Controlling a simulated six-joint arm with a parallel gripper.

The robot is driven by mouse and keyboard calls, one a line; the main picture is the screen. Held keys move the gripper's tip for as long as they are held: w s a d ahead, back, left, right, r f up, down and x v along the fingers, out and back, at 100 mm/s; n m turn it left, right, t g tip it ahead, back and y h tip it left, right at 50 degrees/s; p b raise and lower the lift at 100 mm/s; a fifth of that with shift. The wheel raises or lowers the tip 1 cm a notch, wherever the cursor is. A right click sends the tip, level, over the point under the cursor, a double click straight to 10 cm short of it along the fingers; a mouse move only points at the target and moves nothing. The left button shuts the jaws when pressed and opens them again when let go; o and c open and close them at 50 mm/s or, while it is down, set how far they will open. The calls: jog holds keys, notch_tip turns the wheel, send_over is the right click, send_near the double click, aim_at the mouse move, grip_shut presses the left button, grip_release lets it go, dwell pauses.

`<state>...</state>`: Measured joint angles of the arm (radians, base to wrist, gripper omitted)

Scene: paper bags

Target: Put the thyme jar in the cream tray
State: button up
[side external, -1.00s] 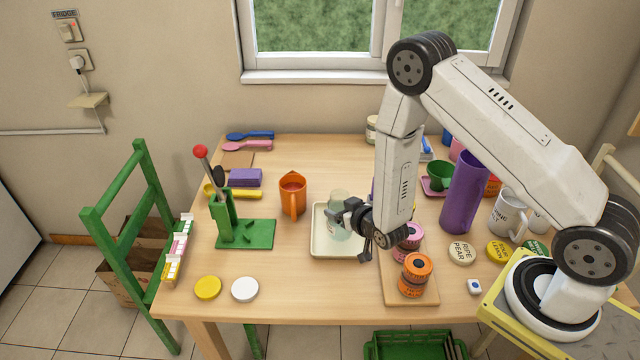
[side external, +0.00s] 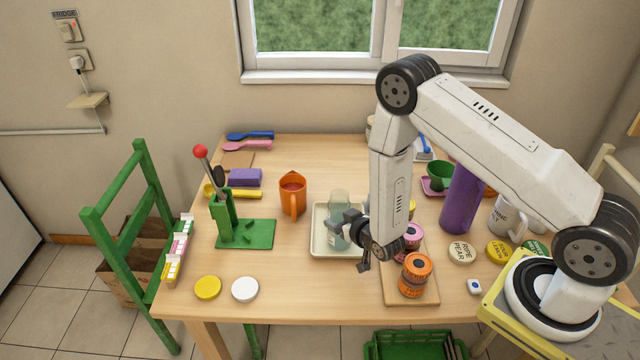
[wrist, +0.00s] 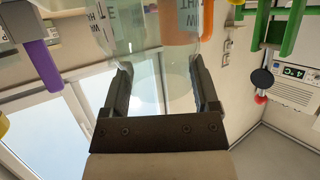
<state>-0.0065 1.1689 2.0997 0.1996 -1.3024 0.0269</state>
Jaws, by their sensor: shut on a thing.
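The cream tray (side external: 320,250) lies on the table right of the orange mug. A pale greenish see-through glass jar (side external: 339,207) stands upright over the tray; I cannot tell whether its base touches the tray floor. My gripper (side external: 343,232) is shut on this jar from the right side. In the wrist view the glass jar (wrist: 150,85) sits between the two fingers of my gripper (wrist: 163,85). Its label shows upside down and cut off, so I cannot be sure it reads thyme.
An orange mug (side external: 292,192) stands left of the tray, with a green stand (side external: 245,235) beyond it. Close right, a wooden board (side external: 410,295) bears orange-lidded (side external: 417,268) and pink-lidded (side external: 412,235) round containers. A tall purple cylinder (side external: 461,200) stands farther right.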

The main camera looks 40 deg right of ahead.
jog(key=shift+f, duration=0.1)
jog(key=o, duration=1.2)
jog(key=shift+o, duration=0.2)
jog(key=v, duration=1.2)
